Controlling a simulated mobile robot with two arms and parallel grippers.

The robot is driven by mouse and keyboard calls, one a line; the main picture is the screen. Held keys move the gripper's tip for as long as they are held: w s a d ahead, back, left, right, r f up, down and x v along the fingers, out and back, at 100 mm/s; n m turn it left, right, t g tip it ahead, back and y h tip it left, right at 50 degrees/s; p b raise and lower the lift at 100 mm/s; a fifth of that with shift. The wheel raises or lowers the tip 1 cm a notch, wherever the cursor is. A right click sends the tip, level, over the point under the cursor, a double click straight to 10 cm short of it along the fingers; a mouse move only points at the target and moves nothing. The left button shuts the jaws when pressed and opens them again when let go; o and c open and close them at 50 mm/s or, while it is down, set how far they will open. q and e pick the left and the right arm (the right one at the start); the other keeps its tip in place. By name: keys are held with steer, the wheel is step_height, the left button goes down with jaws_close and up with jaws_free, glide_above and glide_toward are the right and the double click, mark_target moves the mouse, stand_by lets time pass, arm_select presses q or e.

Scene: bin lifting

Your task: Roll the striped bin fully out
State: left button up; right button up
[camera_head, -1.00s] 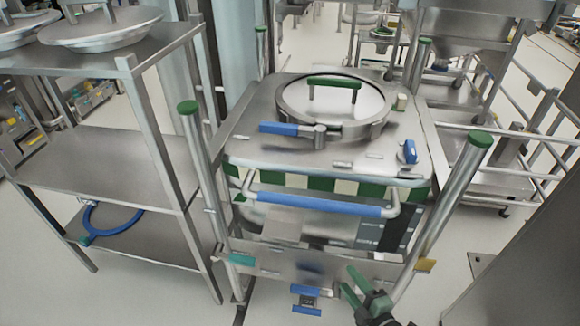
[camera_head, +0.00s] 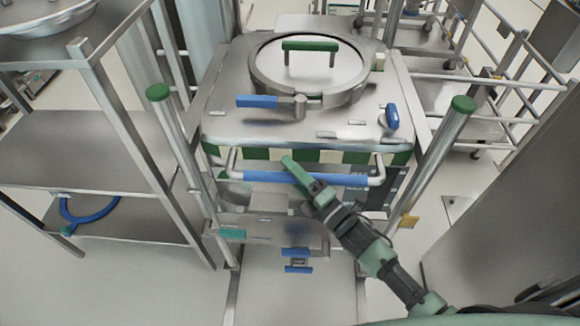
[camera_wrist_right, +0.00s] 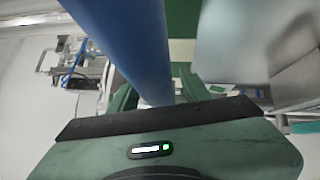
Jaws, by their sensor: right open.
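The striped bin (camera_head: 225,115) is a steel box with a green-and-cream checked band (camera_head: 262,154) below its top. It stands between two green-capped posts. A blue-sleeved bar handle (camera_head: 262,177) runs across its front. In the right wrist view the blue handle (camera_wrist_right: 130,40) runs large and close, down toward the gripper's fingers. How the fingers sit around it is partly hidden. My left gripper is out of view.
Green-capped posts (camera_head: 158,92) (camera_head: 463,104) flank the bin. A blue latch (camera_head: 298,253) sits low in front. Another steel frame stands behind right.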

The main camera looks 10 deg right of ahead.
steer(key=shift+w+a, duration=0.1)
steer(key=shift+w, duration=0.1)
jaws_close()
stand_by(1.3)
